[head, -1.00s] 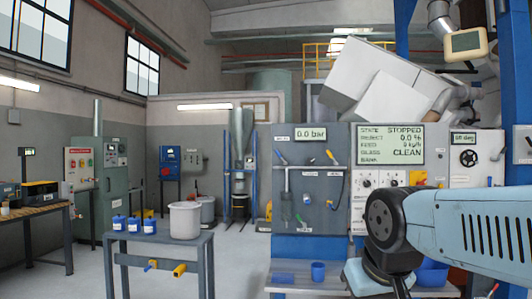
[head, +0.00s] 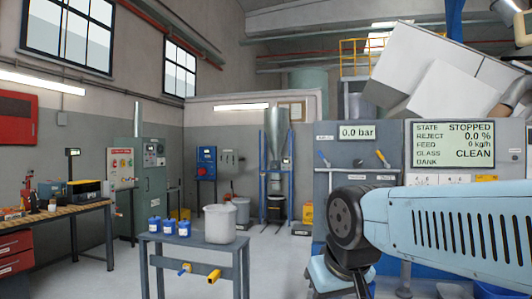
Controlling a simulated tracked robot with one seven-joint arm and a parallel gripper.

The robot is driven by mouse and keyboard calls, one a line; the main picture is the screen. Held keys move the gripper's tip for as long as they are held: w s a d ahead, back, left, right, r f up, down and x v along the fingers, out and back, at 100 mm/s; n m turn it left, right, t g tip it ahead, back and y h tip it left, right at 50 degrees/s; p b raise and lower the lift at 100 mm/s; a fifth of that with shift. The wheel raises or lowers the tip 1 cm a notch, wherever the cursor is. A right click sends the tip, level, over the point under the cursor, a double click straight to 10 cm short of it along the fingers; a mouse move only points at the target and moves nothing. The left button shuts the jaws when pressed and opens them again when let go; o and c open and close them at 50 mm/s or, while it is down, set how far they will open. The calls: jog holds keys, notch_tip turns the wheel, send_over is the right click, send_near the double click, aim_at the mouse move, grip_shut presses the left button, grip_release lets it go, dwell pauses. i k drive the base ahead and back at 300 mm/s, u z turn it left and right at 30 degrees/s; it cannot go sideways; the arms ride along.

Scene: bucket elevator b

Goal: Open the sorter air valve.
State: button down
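The grey sorter panel (head: 334,184) stands right of centre, partly hidden behind my arm. A display on it (head: 357,132) reads 0.0 bar. Below the display is a small blue lever (head: 323,158), tilted, on the panel's upper left. It may be the air valve handle, but its label is too small to read. A second small handle with a dark and yellow end (head: 382,158) sits to its right. My arm crosses the right foreground in front of the panel's lower part. My gripper is not in view.
A status screen (head: 453,144) reads STOPPED, reject 0.0 %, feed 0 kg/h, glass CLEAN. A grey table (head: 194,251) with a bucket (head: 220,223) and several blue containers stands left of the panel. A wooden workbench (head: 62,214) is at far left. Floor between them is clear.

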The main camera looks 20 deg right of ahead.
aim_at(321, 155)
jog(key=u, duration=0.2)
jog(key=i, duration=1.35)
jog(key=z, duration=0.45)
jog(key=i, duration=0.6)
jog(key=z, duration=0.3)
jog(key=k, duration=0.9)
jog(key=z, duration=0.15)
jog(key=i, duration=0.9)
jog(key=u, duration=0.05)
